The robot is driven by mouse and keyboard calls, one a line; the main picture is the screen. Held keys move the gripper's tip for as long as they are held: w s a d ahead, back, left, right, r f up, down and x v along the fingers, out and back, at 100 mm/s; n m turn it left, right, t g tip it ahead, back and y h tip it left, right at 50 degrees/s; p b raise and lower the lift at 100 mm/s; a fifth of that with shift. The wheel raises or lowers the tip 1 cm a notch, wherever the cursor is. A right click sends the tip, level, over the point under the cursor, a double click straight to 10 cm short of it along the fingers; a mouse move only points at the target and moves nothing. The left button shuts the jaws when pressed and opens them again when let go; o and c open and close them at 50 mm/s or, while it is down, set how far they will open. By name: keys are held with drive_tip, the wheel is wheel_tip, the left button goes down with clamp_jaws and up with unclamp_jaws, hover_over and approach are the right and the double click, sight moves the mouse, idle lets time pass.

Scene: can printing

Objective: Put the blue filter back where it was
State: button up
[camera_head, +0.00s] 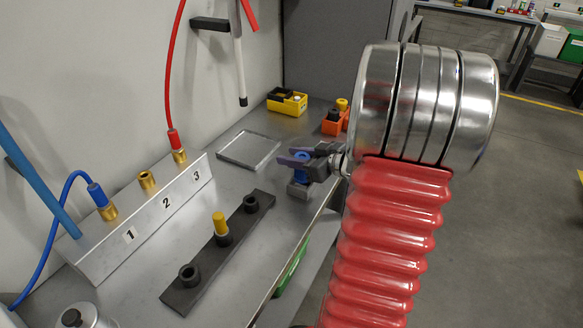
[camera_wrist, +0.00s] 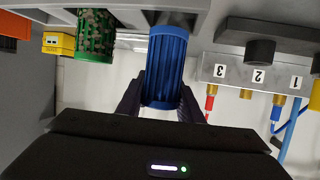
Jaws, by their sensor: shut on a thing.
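My gripper (camera_head: 308,163) is shut on the blue filter (camera_wrist: 167,66), a ribbed cylinder, over the right edge of the bench in the head view. In the wrist view, which is upside down, the two dark fingers clasp the filter's sides. The filter's far end meets or overlaps the grey holder (camera_wrist: 205,12); I cannot tell whether it is seated or just above. A green mesh filter (camera_wrist: 95,37) stands in the same holder beside it. In the head view the blue filter is mostly hidden by the fingers.
A black strip (camera_head: 188,288) with sockets and a yellow plug (camera_head: 219,223) lies on the bench. A numbered metal block (camera_head: 140,222) carries hose fittings. A flat tray (camera_head: 250,165), yellow box (camera_head: 285,106) and orange box (camera_head: 331,126) sit further back.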

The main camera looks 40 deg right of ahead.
drive_tip(key=shift+f, duration=1.85)
drive_tip(key=shift+f, duration=0.1)
drive_tip(key=o, duration=1.2)
drive_tip(key=shift+c, duration=0.2)
drive_tip(key=v, duration=1.2)
